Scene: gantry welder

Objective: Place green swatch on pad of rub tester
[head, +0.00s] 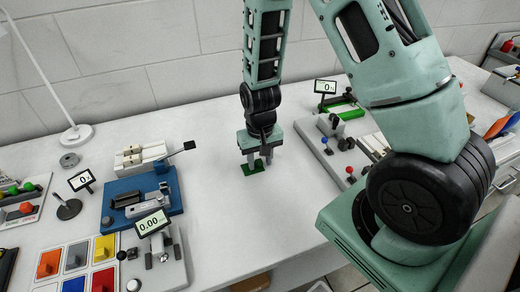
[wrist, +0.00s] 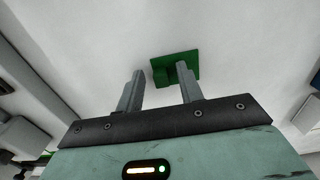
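The green swatch (head: 253,168) lies flat on the white bench in the head view, just below my gripper (head: 258,161). In the wrist view the green swatch (wrist: 183,68) has a raised block on it and sits beyond the fingertips, nearer the right finger, which overlaps it. My gripper (wrist: 155,78) is open, with a clear gap and nothing held between the fingers. A blue-based device (head: 178,205) with grey and white parts stands left of my gripper. I cannot tell for certain which device is the rub tester.
Colored swatches (head: 76,262) lie on a card at lower left. A scale-like device (head: 178,268) with a 0.00 display stands beside them. A grey panel (head: 318,140) with knobs stands right of my gripper. The bench between is clear.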

